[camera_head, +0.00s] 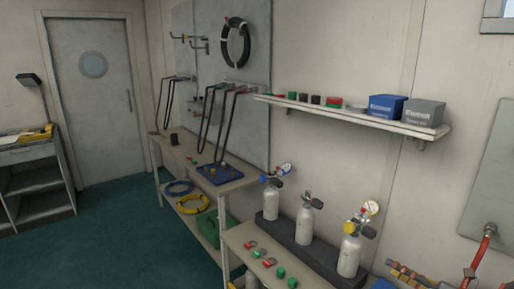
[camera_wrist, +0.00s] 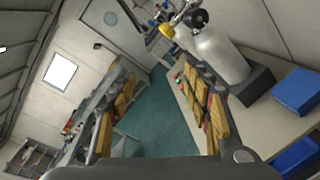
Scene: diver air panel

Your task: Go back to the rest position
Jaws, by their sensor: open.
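My gripper (camera_wrist: 160,105) shows in the wrist view with its two fingers spread wide apart, one at left and one at right, with worn yellow-brown pads. Nothing is held between them; the green floor shows through the gap. A grey cylinder with a yellow valve (camera_wrist: 220,52) stands behind the right finger in this tilted view. There, three grey cylinders stand in a dark rack on the near bench (camera_head: 242,236): one with a blue-rimmed gauge (camera_head: 271,198), one without a gauge (camera_head: 304,222), one with a yellow-based gauge (camera_head: 350,250).
A wall shelf (camera_head: 350,118) holds small coloured parts, a blue box (camera_head: 386,106) and a grey box (camera_head: 424,112). A farther bench (camera_head: 190,158) carries a blue block. A red hose (camera_head: 480,250) hangs at right. The green floor (camera_head: 125,240) is clear towards the door (camera_head: 97,100).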

